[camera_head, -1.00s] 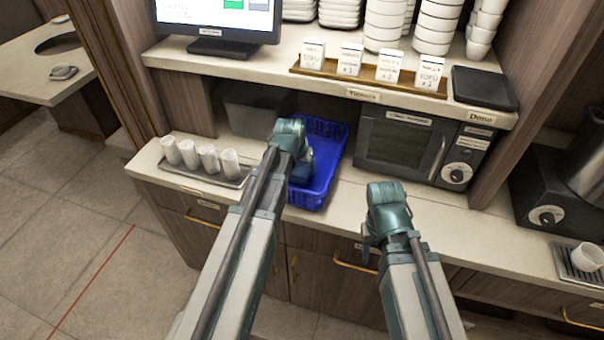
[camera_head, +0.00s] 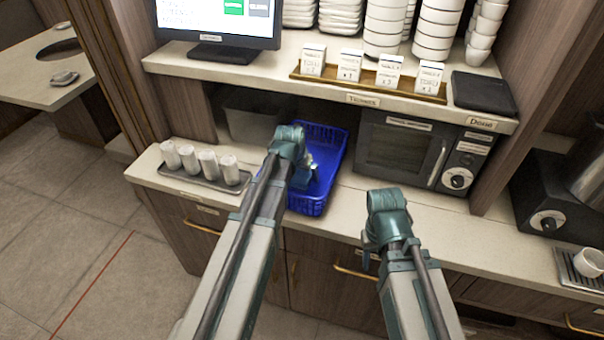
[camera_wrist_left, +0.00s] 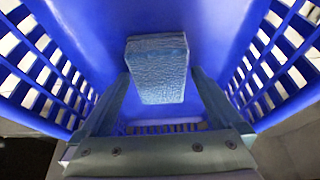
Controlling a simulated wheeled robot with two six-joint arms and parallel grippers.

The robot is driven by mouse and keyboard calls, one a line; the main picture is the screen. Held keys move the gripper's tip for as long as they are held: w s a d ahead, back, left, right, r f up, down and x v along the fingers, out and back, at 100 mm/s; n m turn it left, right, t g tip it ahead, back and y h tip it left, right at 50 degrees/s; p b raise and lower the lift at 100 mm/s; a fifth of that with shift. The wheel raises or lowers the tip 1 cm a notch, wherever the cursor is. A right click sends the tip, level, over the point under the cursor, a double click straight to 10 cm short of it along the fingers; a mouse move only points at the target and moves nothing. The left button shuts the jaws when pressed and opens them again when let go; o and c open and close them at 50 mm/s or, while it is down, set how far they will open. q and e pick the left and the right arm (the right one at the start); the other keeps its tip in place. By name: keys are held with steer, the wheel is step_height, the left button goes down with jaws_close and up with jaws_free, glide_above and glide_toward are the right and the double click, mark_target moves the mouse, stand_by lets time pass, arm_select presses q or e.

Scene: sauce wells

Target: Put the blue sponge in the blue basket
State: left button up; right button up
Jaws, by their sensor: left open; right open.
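The blue basket (camera_head: 329,145) stands on the counter in the head view, left of the microwave. My left gripper (camera_head: 306,172) reaches down into it, and its wrist covers part of the basket. In the left wrist view the light blue sponge (camera_wrist_left: 158,70) is inside the basket (camera_wrist_left: 95,25), between the spread fingers of my left gripper (camera_wrist_left: 160,84). The gripper is open; I cannot tell whether a finger touches the sponge. The sponge cannot be made out clearly in the head view. My right gripper (camera_head: 369,254) is open and empty, low in front of the counter edge.
The shelf (camera_head: 215,62) above limits height. The counter front right of the basket is clear.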

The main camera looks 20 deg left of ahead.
arm_select(q)
steer(key=p+v, duration=1.1)
steer(key=v, duration=0.1)
steer(key=s+d+m+g+y, duration=0.1)
steer(key=s+d+g, duration=0.1)
steer(key=s+d, duration=0.5)
steer(key=s+d+f+m+g, duration=0.1)
steer(key=s+d+m+g, duration=0.1)
steer(key=s+d, duration=0.5)
steer(key=s+g, duration=0.1)
steer(key=s, duration=0.3)
steer(key=shift+s+d+f+y, duration=0.2)
steer(key=shift+s+f+y, duration=0.05)
steer(key=shift+y, duration=0.15)
steer(key=shift+f+b, duration=0.8)
steer(key=shift+b, duration=0.1)
